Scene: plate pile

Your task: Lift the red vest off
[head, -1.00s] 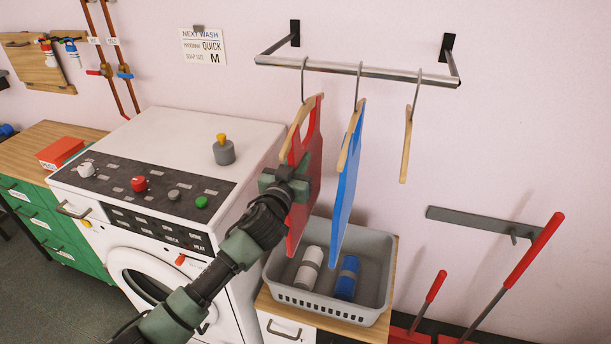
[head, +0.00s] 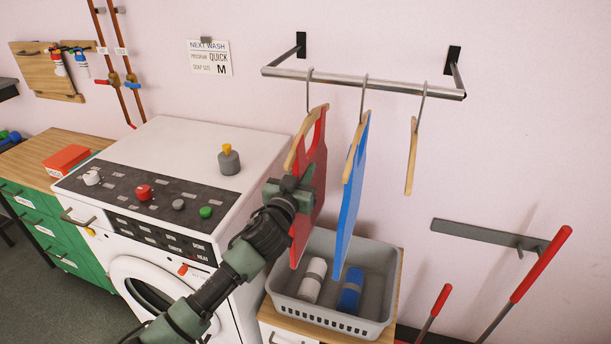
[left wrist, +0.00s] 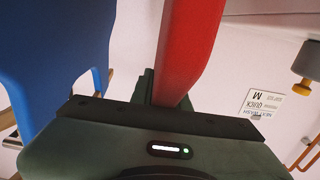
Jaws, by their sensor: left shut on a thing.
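The red vest (head: 308,205) hangs from a wooden hanger on the metal rail (head: 365,83), left of the blue vest (head: 350,200). My left gripper (head: 296,188) is at the left edge of the red vest and is shut on it. The fingertips are partly hidden against the vest. In the left wrist view the red vest (left wrist: 188,50) rises from between the jaws (left wrist: 160,95), with the blue vest (left wrist: 55,55) to its left. The red vest's hanger (head: 297,140) is still hooked on the rail. My right gripper is not in view.
An empty hanger (head: 411,155) is at the rail's right. A grey basket (head: 330,325) with a white and a blue roll stands below the vests. The washing machine (head: 200,150) is at the left, with a grey knobbed weight (head: 229,162) on top. Red-handled tools (head: 540,265) lean at the right.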

